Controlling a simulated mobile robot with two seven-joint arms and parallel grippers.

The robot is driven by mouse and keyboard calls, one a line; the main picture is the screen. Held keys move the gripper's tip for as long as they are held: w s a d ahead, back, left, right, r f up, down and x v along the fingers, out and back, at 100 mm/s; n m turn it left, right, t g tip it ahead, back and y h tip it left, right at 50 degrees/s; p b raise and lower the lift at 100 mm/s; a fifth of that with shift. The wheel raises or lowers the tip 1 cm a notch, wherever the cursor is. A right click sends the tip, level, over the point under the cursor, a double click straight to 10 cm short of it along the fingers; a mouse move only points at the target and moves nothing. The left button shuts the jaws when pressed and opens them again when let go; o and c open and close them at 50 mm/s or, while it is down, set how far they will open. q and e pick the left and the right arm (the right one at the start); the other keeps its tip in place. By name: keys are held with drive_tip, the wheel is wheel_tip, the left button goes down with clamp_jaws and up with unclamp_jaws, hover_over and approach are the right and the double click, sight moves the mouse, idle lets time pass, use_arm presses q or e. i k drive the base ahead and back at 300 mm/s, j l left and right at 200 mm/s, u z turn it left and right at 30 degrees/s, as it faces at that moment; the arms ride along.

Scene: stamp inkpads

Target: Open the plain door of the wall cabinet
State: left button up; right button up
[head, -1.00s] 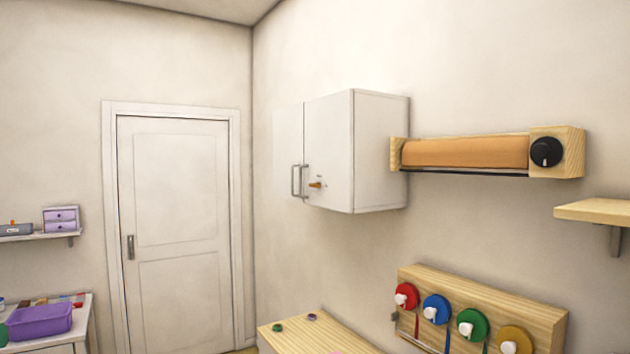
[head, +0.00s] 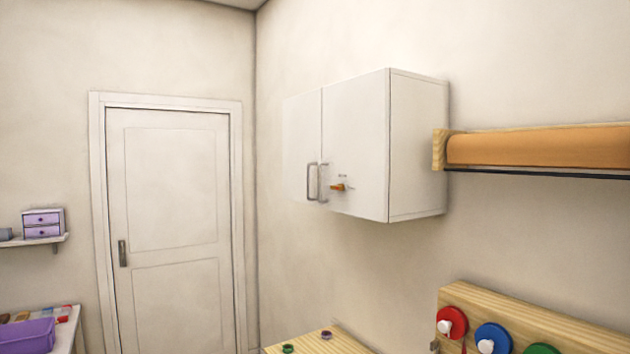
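The white wall cabinet (head: 418,150) hangs on the right wall, seen at an angle. Its two front doors are shut. The far, left door (head: 301,140) is plain apart from a grey bar handle (head: 311,182). The near, right door (head: 356,130) has a similar handle (head: 323,182) and a small orange-brown fitting (head: 339,187) beside it. The two handles stand side by side at the seam, low on the doors. Neither of my grippers shows in the head view.
A wooden holder with an orange roll (head: 540,147) is on the wall right of the cabinet. Below is a wooden surface (head: 318,342) with small round items. A wooden rack (head: 510,307) holds coloured discs. A closed room door (head: 172,220) stands left. The air before the cabinet looks clear.

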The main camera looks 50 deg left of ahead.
sight(302, 116)
drive_tip(key=i+j, duration=0.1)
drive_tip(key=j, duration=0.35)
drive_tip(key=i+j, duration=0.1)
drive_tip(key=j, duration=0.3)
drive_tip(key=i+j+z, duration=0.1)
drive_tip(key=j, duration=0.35)
drive_tip(key=i+j, duration=0.1)
drive_tip(key=j, duration=0.35)
drive_tip(key=i+j, duration=0.1)
drive_tip(key=j, duration=0.3)
